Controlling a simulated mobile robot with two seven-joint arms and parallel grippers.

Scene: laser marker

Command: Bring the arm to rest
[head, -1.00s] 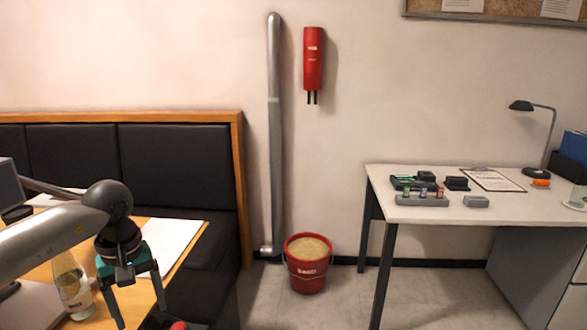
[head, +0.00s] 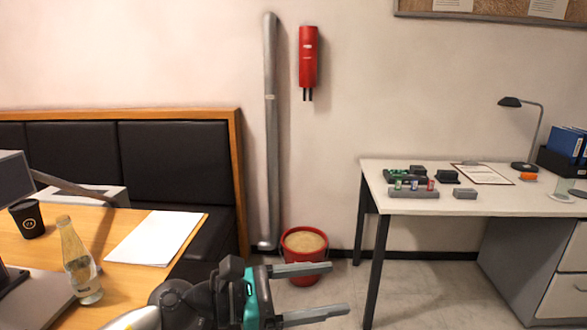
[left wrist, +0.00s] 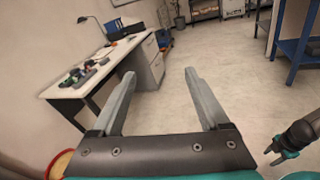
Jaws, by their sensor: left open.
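My left gripper (head: 322,292) is in the lower middle of the head view, its two grey fingers pointing right. It is open with nothing between the fingers. In the left wrist view its fingers (left wrist: 158,92) are spread apart over bare floor. A dark and teal gripper (left wrist: 290,145), which looks like my right one, shows at the right edge of the left wrist view. Its jaws are too small there to tell. It is not in the head view.
A wooden table (head: 112,232) with a glass bottle (head: 78,265) and a black cup (head: 27,219) stands at left. A red bucket (head: 305,272) stands behind my left gripper. A white desk (head: 470,200) is at right. A blue-framed rack (left wrist: 291,55) stands right in the wrist view.

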